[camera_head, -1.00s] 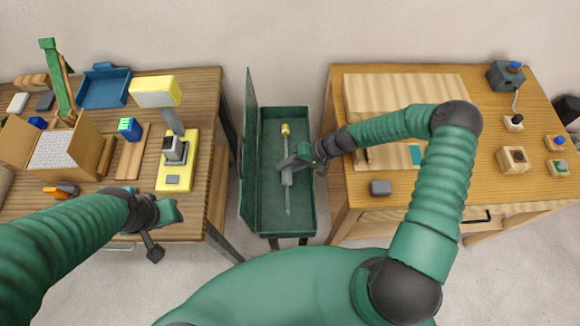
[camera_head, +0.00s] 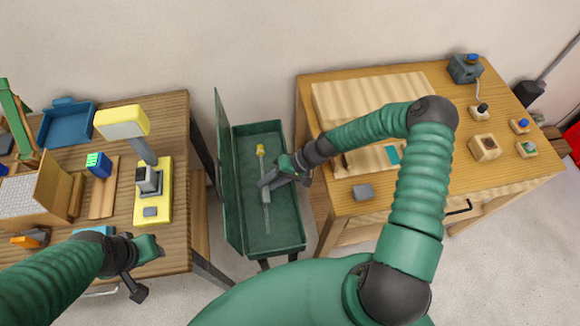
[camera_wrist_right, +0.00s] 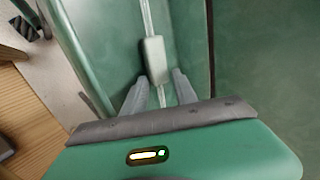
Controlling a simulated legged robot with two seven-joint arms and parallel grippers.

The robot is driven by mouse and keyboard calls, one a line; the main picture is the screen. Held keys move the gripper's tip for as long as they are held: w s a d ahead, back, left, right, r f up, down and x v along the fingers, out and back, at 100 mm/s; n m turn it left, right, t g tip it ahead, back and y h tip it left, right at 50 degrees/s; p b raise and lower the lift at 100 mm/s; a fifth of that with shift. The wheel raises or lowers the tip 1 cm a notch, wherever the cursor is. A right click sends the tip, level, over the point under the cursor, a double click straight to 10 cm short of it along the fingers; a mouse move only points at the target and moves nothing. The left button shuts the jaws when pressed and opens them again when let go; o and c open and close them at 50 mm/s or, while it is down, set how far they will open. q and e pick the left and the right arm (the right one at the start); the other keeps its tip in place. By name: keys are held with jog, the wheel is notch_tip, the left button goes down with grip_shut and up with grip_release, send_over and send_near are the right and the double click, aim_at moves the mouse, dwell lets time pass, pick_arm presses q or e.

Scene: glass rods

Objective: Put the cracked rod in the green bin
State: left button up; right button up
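The green bin (camera_head: 292,249) stands between the two tables with its lid (camera_head: 229,170) open on the left. A thin clear rod (camera_head: 267,222) with a yellow end (camera_head: 261,149) and a grey sleeve in its middle lies lengthwise within the bin's outline; I cannot make out a crack. My right gripper (camera_head: 268,184) is low over the bin at the rod's middle. In the right wrist view its fingers (camera_wrist_right: 160,92) are apart, with the rod running between them and the sleeve (camera_wrist_right: 154,60) just beyond the tips. My left gripper (camera_head: 150,268) hangs at the left table's front edge.
The left table holds a yellow stand (camera_head: 152,192), a blue tray (camera_head: 67,123) and a wooden box (camera_head: 28,198). The right table holds a pale wooden board (camera_head: 375,92), a grey block (camera_head: 363,192) and several button boxes. The bin floor around the rod is clear.

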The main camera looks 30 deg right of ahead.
jog(key=d+f+v, duration=0.1)
jog(key=v, duration=1.5)
pick_arm(q)
jog(key=shift+d+f, duration=0.25)
jog(key=shift+f, duration=0.05)
pick_arm(e)
jog(key=s+a+r+n+h, duration=0.3)
jog(key=s+a+r+h, duration=0.4)
jog(key=s, duration=0.3)
jog(key=shift+s+a+r+h, duration=0.25)
jog(key=shift+s+h, duration=0.05)
jog(key=shift+h, duration=0.5)
pick_arm(q)
jog(key=shift+s+a, duration=0.15)
jog(key=shift+a, duration=0.05)
pick_arm(e)
jog(key=shift+s+a, duration=0.1)
jog(key=shift+a, duration=0.05)
